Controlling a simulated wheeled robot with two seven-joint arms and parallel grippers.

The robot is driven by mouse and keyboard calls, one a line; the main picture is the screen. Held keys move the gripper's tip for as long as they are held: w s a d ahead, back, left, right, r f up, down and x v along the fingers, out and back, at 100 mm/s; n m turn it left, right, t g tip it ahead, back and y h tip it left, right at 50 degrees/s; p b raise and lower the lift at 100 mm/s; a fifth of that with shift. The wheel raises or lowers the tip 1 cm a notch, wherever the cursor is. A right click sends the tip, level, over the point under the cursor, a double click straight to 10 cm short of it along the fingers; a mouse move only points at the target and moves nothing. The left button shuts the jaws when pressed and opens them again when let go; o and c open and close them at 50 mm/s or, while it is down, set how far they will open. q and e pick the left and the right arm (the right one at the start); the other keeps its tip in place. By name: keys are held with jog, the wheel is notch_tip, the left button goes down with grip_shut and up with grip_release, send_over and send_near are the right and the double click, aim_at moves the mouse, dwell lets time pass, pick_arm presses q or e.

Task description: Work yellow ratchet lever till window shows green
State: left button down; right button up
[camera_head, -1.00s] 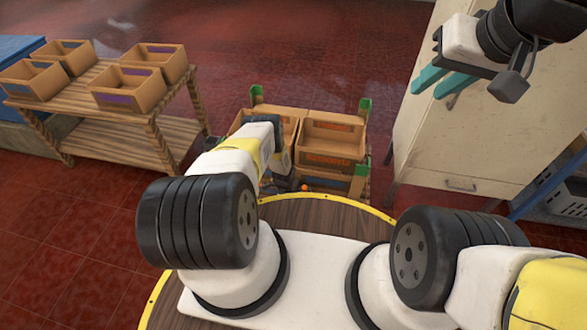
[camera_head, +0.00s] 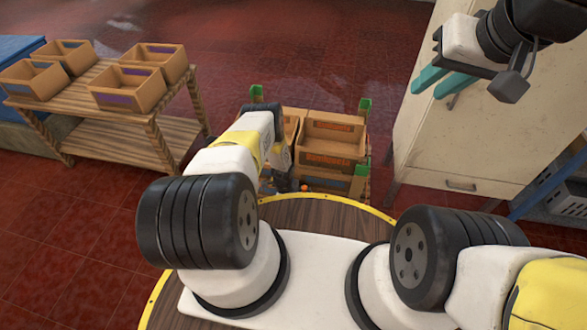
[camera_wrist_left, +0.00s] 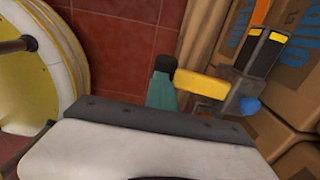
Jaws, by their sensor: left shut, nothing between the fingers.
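The yellow lever (camera_wrist_left: 202,84) shows in the left wrist view as a short bar on a grey mechanism beside cardboard boxes. A blue round knob (camera_wrist_left: 250,106) sits at the mechanism's lower right. A black and orange piece (camera_wrist_left: 262,52) lies above it; I cannot make out a window colour. My left gripper (camera_wrist_left: 162,88) is shut and empty, its teal fingers just left of the lever's left end; I cannot tell if they touch. A dark cap (camera_wrist_left: 165,63) shows at that spot. In the head view my left arm hides the mechanism. My right gripper (camera_head: 427,92) is open and empty.
A cart with wooden crates (camera_head: 335,138) and green-topped corner posts stands ahead. A beige cabinet (camera_head: 470,150) is close to my right gripper. A wooden table (camera_head: 110,108) with several open boxes stands at left. Red tiled floor lies between table and cart.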

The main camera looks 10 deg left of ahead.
pick_arm(q)
jog(key=shift+s+r, duration=0.1)
jog(key=shift+s, duration=0.05)
jog(key=shift+r, duration=0.6)
